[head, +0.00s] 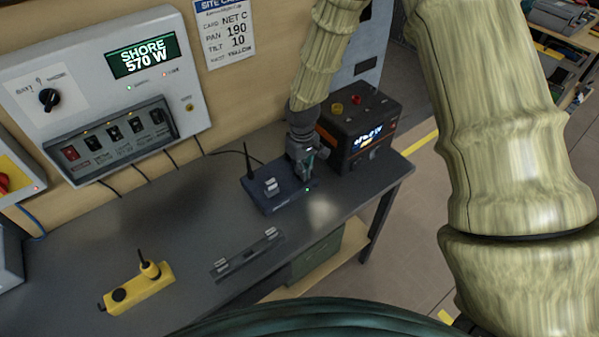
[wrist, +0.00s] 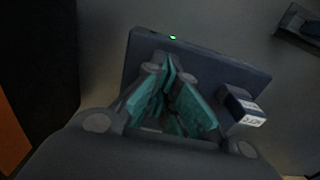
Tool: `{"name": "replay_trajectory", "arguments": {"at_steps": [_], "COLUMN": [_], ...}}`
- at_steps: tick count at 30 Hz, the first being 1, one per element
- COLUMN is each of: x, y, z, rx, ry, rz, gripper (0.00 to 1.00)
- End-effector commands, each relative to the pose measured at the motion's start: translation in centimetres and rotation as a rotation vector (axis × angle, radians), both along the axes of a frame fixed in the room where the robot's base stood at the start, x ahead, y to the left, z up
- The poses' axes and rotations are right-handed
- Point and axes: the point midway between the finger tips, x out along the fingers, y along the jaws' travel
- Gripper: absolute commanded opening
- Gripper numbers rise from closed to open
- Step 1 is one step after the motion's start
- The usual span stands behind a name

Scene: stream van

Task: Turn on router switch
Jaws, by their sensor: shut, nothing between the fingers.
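The router (head: 269,190) is a dark blue box with a black antenna, lying on the grey bench. A green light shows on its front edge near the right end. A small module with a pale label sits on its top, and the module also shows in the wrist view (wrist: 243,106). My gripper (head: 306,174) points down over the right end of the router, with its fingers shut and empty. In the wrist view the teal fingers (wrist: 170,98) are close to or touching the router body (wrist: 215,68); I cannot tell which. The fingers hide the router's switch, if it is there.
A black and orange power unit (head: 357,130) stands close to the right of my gripper. A wall panel (head: 100,80) reads SHORE 570 W.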

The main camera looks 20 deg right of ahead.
Motion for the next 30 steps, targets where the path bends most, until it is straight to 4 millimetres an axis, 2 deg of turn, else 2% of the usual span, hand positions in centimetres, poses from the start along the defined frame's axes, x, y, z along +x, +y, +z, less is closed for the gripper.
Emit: {"name": "replay_trajectory", "arguments": {"at_steps": [3, 30], "x": [0.0, 0.0], "y": [0.0, 0.0], "z": [1.1, 6.3], "rx": [0.000, 0.000], "ry": [-0.001, 0.000], "rz": [0.000, 0.000], "gripper": [0.00, 0.00]}}
